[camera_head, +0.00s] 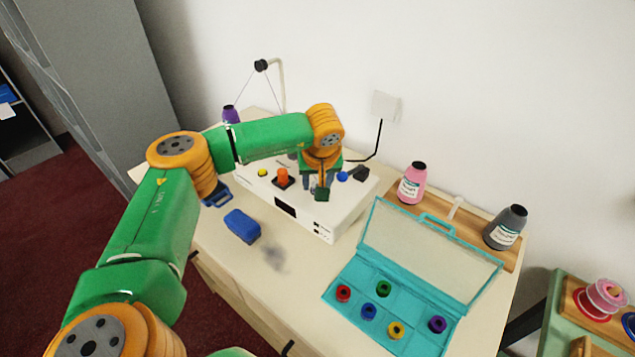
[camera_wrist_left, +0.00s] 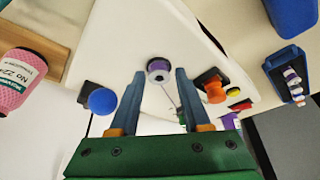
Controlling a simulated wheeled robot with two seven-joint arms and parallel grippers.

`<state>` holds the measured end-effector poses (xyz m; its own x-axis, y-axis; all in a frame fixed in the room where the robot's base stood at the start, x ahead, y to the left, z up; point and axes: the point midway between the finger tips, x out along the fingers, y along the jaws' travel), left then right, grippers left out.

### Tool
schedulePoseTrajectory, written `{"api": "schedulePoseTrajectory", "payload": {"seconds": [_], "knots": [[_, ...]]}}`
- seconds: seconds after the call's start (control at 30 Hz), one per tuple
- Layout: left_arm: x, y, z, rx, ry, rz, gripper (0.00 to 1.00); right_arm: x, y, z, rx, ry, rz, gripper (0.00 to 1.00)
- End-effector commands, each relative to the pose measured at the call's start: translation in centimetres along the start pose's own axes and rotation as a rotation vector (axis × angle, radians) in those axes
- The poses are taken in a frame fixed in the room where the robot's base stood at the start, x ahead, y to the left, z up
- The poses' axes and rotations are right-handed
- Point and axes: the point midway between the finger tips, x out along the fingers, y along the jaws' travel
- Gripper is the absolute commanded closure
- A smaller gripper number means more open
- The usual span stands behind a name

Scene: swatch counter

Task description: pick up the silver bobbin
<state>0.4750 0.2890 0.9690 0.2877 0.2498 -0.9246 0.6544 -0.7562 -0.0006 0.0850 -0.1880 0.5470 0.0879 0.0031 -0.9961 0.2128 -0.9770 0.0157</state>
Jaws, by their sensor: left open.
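A small bobbin with a silver-grey rim and purple thread (camera_wrist_left: 158,70) stands on top of the white machine (camera_head: 330,212); a thin thread runs from it in the left wrist view. I take it as the silver bobbin. My left gripper (camera_head: 322,190) points down over the machine. In the left wrist view its fingers (camera_wrist_left: 160,80) are open, with the bobbin showing between their tips; I cannot tell whether they touch it. In the head view the gripper and arm hide the bobbin. My right gripper is not in view.
On the machine are an orange knob (camera_head: 283,179), a blue button (camera_head: 342,176) and a yellow button (camera_head: 262,172). A teal case (camera_head: 375,283) with several coloured bobbins lies open at right. A blue block (camera_head: 241,226) is in front. Thread cones (camera_head: 413,184) stand behind the case.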

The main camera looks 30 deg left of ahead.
Motion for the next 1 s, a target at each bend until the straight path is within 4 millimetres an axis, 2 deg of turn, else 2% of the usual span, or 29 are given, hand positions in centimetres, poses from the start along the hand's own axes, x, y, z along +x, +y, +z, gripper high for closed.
{"api": "schedulePoseTrajectory", "payload": {"seconds": [0.13,0.17,0.3,0.33,0.63,0.77,0.87,1.0], "knots": [[0.1,0.0,0.0,0.0,0.001,0.001,0.53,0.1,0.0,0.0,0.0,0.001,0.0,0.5],[0.1,0.0,0.0,0.0,0.001,0.001,0.55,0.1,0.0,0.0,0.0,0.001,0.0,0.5],[0.1,0.0,0.0,0.0,0.0,0.001,0.93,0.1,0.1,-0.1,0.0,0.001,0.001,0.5],[0.1,0.0,0.0,0.0,0.0,0.001,1.0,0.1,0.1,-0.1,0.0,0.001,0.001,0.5],[0.0,0.1,0.0,0.0,0.001,0.001,1.0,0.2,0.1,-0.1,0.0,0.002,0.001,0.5],[-0.9,0.1,-0.4,-0.001,0.004,0.004,1.0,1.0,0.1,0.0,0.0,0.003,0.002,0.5],[-2.6,0.2,-1.1,-0.002,0.005,0.007,1.0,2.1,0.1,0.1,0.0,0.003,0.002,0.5],[-6.7,-2.3,-0.7,-0.002,0.007,0.008,1.0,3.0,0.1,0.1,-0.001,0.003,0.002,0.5]]}}
